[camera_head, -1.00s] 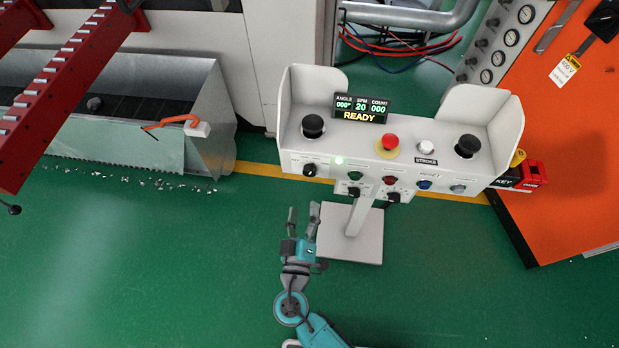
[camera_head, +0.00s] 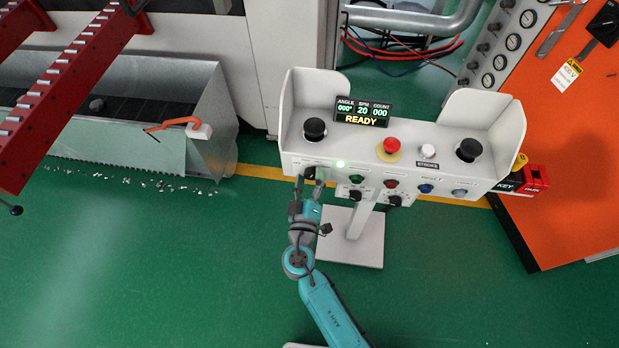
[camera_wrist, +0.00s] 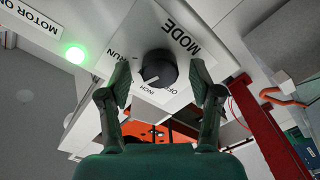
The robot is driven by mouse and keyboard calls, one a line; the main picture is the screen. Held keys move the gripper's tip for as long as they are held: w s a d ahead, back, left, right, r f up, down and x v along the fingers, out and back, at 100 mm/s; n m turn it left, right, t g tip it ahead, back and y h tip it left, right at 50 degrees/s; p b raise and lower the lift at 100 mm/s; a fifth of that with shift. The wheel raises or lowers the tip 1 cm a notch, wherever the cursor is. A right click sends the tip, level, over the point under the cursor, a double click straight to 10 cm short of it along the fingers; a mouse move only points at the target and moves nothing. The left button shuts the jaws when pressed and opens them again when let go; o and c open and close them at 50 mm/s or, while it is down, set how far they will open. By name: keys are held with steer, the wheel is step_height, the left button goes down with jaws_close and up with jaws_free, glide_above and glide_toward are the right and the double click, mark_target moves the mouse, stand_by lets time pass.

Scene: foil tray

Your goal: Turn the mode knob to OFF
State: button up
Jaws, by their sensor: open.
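The mode knob (camera_wrist: 158,68) is a round black knob on the panel's white MODE plate in the wrist view. Its pale mark seems to point to the lower left; RUN is printed to its left and INCH below it. In the head view the knob (camera_head: 310,172) is at the panel's front left, partly hidden by the fingers. My gripper (camera_head: 310,181) is open just in front of it. In the wrist view the gripper's fingers (camera_wrist: 160,78) stand on either side of the knob, without visible contact.
A lit green lamp (camera_head: 340,164) is beside the knob. The control box (camera_head: 290,140) carries several other buttons, including a red mushroom button (camera_head: 391,146), and a display (camera_head: 362,112) reading READY. A grey pedestal (camera_head: 357,220) stands under it.

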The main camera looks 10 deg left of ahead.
steer(key=c, duration=1.1)
steer(key=shift+c, duration=0.2)
steer(key=shift+n, duration=0.3)
steer(key=n, duration=1.1)
steer(key=shift+f, duration=0.1)
steer(key=shift+n, duration=2)
steer(key=shift+f+g+h, duration=0.1)
steer(key=shift+g+h, duration=0.2)
